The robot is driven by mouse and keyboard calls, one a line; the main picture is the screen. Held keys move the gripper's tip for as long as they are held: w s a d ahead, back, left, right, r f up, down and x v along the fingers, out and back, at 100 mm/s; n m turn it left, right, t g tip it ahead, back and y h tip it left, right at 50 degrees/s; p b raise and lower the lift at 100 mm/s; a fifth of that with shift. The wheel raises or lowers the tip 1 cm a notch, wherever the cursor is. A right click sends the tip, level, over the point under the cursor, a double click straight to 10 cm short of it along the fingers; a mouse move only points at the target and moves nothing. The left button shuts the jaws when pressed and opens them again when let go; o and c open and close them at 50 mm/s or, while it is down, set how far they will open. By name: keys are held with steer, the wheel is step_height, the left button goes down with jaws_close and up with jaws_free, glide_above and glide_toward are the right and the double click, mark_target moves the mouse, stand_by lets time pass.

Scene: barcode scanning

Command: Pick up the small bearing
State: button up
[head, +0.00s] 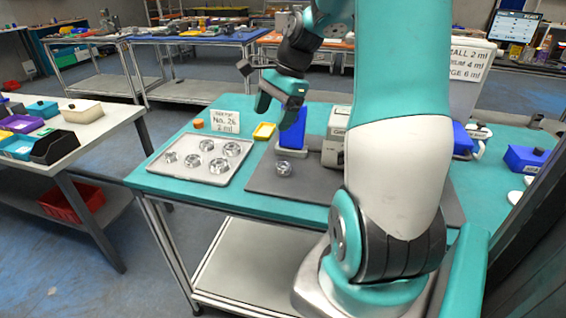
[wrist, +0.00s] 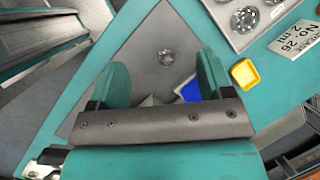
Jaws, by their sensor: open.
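One silver bearing (head: 284,169) lies alone on the dark grey mat (head: 320,185). In the wrist view this bearing (wrist: 166,58) shows between and beyond my finger tips. Several more silver bearings, including a small one (head: 171,157) at the left, lie on a light grey tray (head: 237,164) left of the mat. Which one the task means by small, I cannot tell for certain. My gripper (head: 278,112) is open and empty, raised above the bench behind the lone bearing; its fingers (wrist: 163,76) are wide apart in the wrist view.
A blue block-like object (head: 292,140) and a light grey machine (head: 333,151) stand at the mat's back. The mat around the lone bearing is clear.

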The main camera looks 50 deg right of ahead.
steer(key=s+d+f+m, duration=0.2)
steer(key=s+d+m, duration=0.2)
steer(key=d+m, duration=0.45)
steer(key=n+p, duration=0.1)
steer(key=n, duration=0.1)
glide_toward(284, 167)
steer(key=shift+s+a+f+t, duration=0.1)
steer(key=shift+a+f+t, duration=0.05)
steer(key=shift+a+f, duration=0.35)
steer(key=shift+s+a+f+t, duration=0.15)
steer(key=shift+a+f, duration=0.15)
steer(key=shift+f, duration=0.35)
steer(key=shift+w+d+p+x, duration=0.15)
steer(key=shift+p+x, duration=0.1)
steer(key=shift+x, duration=0.7)
steer(key=shift+w+d+p+x, duration=0.1)
steer(key=shift+d+p+x, duration=0.1)
steer(key=shift+x, duration=0.75)
steer(key=shift+w+d+p+x, duration=0.1)
steer(key=shift+p+x, duration=0.15)
steer(key=shift+x, duration=0.7)
steer(key=c, duration=1)
steer(key=shift+c, duration=0.2)
step_height(284, 167, up, 20)
steer(key=shift+b, duration=0.35)
